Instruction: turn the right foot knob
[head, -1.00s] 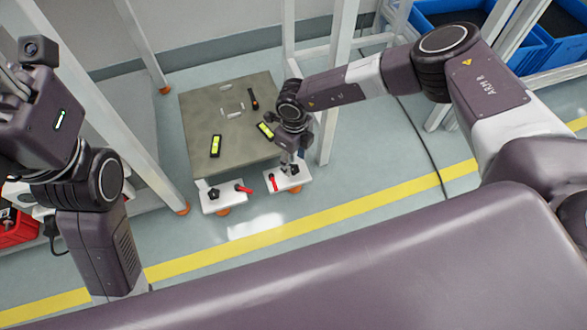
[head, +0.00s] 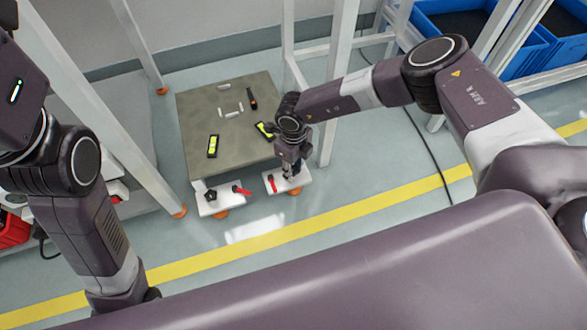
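The right foot block (head: 304,177) is white and stands at the front right of the grey-brown plate, with a red lever (head: 272,183) on its left part. Its dark knob is mostly hidden by my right gripper (head: 290,173). That gripper points down over the block, its fingertips at the knob. Whether they are shut on the knob is too small to tell. The left foot block (head: 207,210) carries a black star-shaped knob (head: 210,195) and a red lever (head: 241,190). My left arm is at the left edge; its fingers are out of view.
The plate (head: 230,155) bears two levels with yellow-green windows, one a black level (head: 213,146), plus several small pale pieces and a black-and-red tool (head: 252,98). A white frame post (head: 337,90) stands close behind my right arm. A dark cable (head: 430,150) lies on the floor.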

